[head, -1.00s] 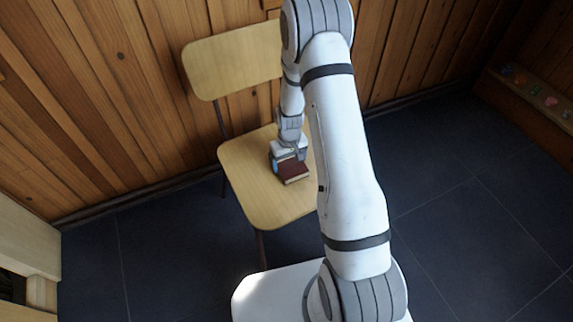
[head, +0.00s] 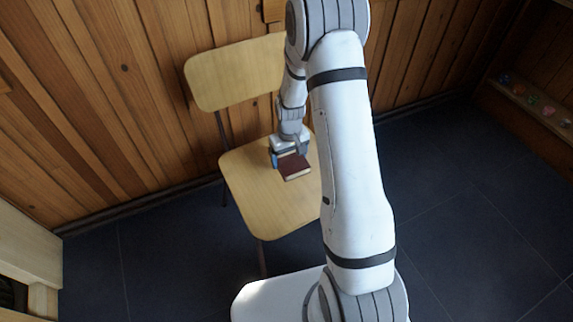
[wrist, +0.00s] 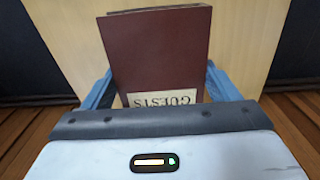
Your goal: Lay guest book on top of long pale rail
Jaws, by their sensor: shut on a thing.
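The guest book (head: 295,167) is a dark red-brown book with pale page edges. In the wrist view its cover (wrist: 160,50) fills the middle, with a cream label reading GUESTS upside down. My gripper (head: 287,158) is shut on the book, with a blue finger at each side of it in the wrist view (wrist: 160,88). The book appears a little above the chair seat. A long wooden ledge (head: 530,106) runs along the right wall; I cannot tell whether it is the long pale rail.
A pale wooden chair (head: 262,205) with dark legs stands against the plank wall. Several small coloured things sit along the ledge at the right. Pale furniture (head: 25,240) stands at the left edge. The dark tiled floor (head: 470,230) is clear at the right.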

